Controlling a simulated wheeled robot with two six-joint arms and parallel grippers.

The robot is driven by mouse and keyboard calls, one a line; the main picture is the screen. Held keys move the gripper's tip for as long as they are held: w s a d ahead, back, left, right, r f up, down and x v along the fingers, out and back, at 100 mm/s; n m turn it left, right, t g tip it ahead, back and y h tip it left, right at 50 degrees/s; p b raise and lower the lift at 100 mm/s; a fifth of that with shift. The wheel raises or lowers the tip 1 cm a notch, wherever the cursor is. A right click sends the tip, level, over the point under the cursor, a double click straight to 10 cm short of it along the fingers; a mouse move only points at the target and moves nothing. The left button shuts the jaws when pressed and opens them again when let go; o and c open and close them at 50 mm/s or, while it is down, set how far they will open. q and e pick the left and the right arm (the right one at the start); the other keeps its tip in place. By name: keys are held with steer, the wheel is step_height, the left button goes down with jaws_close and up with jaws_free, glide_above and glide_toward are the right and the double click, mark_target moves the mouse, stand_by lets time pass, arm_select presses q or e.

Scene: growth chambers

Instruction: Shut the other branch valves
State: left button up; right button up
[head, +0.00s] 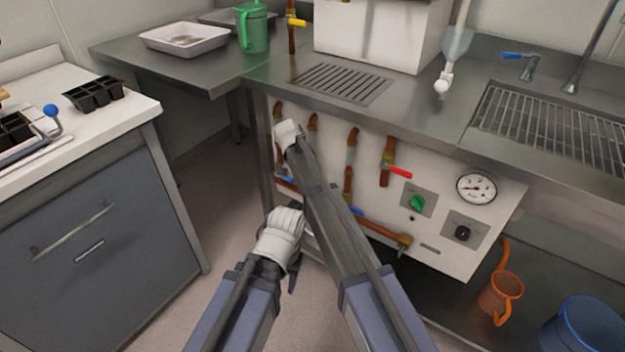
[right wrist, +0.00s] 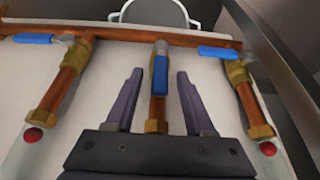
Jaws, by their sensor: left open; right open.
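In the right wrist view three copper branch pipes meet a crosswise copper pipe (right wrist: 130,33). The left blue handle (right wrist: 42,39) and right blue handle (right wrist: 217,52) lie crosswise to their branches. The middle blue handle (right wrist: 159,82) lies along its branch. My right gripper (right wrist: 159,76) is open, its fingers on either side of the middle handle with gaps. In the head view blue handles show low on the white panel (head: 455,265), one of them right of my right arm (head: 356,211). My left gripper (head: 292,282) is open and empty, pointing down in front of the panel.
A red-handled valve (head: 399,172), green knob (head: 417,203), black knob (head: 462,233) and gauge (head: 476,187) are on the panel. The steel counter (head: 415,105) overhangs it. A grey cabinet (head: 100,230) stands left.

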steer(key=shift+w+d+f, duration=0.1)
steer(key=shift+w+f, duration=0.05)
steer(key=shift+f, duration=0.3)
steer(key=shift+r, duration=0.1)
steer(key=shift+c, duration=0.4)
jaws_close()
stand_by(0.6)
